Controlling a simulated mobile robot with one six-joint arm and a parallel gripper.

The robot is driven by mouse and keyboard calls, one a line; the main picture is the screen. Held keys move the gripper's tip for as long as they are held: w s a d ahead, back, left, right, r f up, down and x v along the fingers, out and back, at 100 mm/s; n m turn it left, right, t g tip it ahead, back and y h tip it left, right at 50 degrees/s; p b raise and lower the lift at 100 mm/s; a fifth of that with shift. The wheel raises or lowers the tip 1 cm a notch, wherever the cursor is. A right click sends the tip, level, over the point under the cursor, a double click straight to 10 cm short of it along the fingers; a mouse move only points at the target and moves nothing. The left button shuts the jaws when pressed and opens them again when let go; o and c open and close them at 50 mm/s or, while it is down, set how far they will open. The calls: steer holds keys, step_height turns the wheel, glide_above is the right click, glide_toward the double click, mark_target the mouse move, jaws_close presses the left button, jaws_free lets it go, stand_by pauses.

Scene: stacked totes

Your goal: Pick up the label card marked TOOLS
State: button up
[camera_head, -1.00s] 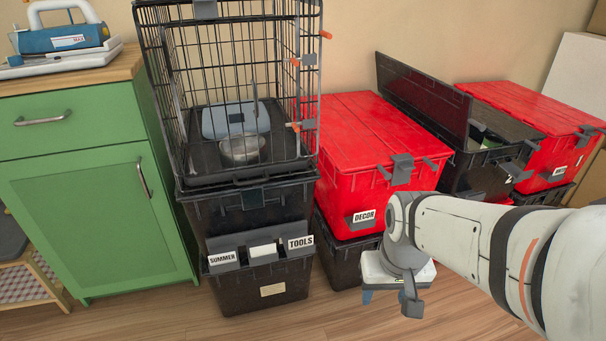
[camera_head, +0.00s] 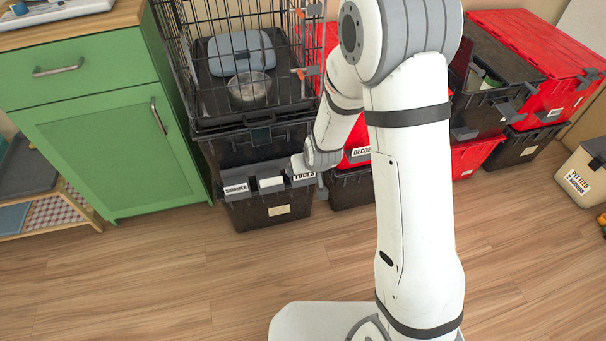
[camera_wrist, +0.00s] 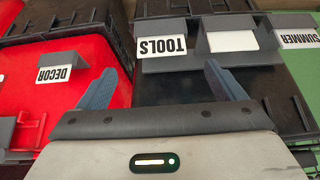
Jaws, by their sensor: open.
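The white TOOLS label card (camera_head: 304,176) sits in a grey holder (camera_wrist: 210,60) on the front of the lower black tote (camera_head: 240,213). In the wrist view the TOOLS card (camera_wrist: 162,46) appears upside down, just beyond my gripper (camera_wrist: 159,68). My two blue-grey fingers are open and apart, with nothing between them, and the card lies between their lines, a little past the tips. In the head view my wrist covers the card's upper part and hides my fingers.
A blank white card (camera_wrist: 232,41) and a SUMMER card (camera_wrist: 298,38) share the holder. A DECOR card (camera_wrist: 54,74) is on the red tote beside. A wire crate (camera_head: 235,60) stands on the black totes. A green cabinet (camera_head: 110,145) is left. The floor in front is clear.

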mark_target(304, 177)
steer(key=b+x, duration=0.2)
steer(key=x, duration=0.4)
steer(key=shift+a+f, duration=0.15)
steer(key=shift+f, duration=0.1)
steer(key=shift+c, duration=0.2)
steer(key=c, duration=1)
